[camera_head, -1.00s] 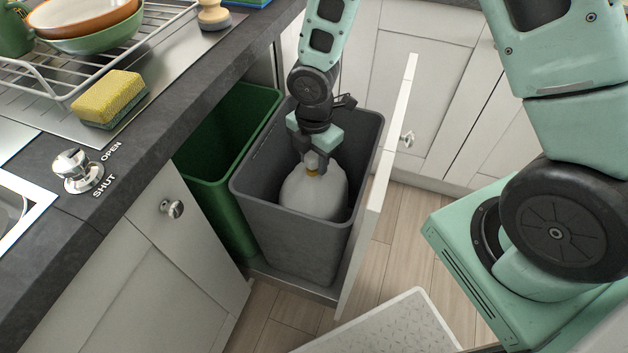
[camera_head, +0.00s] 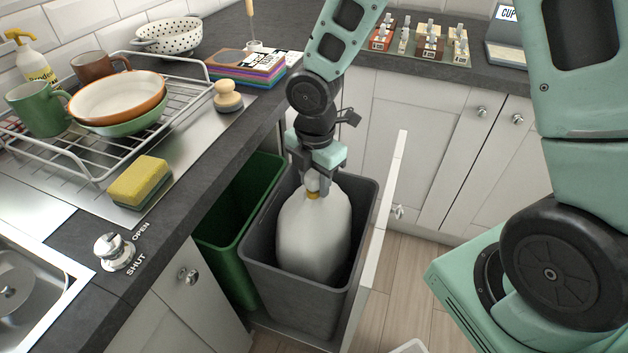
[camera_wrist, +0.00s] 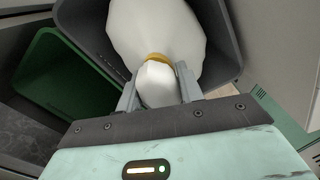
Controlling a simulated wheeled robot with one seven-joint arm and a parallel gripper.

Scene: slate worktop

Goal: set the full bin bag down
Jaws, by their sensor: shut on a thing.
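The full bin bag (camera_head: 314,238) is white and bulging, with a yellow tie at its neck. My gripper (camera_head: 313,186) is shut on the neck of the bag, above the tie. The bag hangs upright, its top just above the rim of the grey bin (camera_head: 262,262) and its lower part still inside; its bottom is hidden by the bin's front wall. In the wrist view the bag (camera_wrist: 158,32) bulges beyond the tie, and its gathered neck sits between the two fingers of my gripper (camera_wrist: 158,88).
A green bin (camera_head: 224,262) stands left of the grey one in the pulled-out drawer. The white drawer front (camera_head: 385,225) rises close on the right. The worktop at left holds a sponge (camera_head: 140,183), a dish rack with bowls and a brush. Wooden floor (camera_head: 400,280) shows at right.

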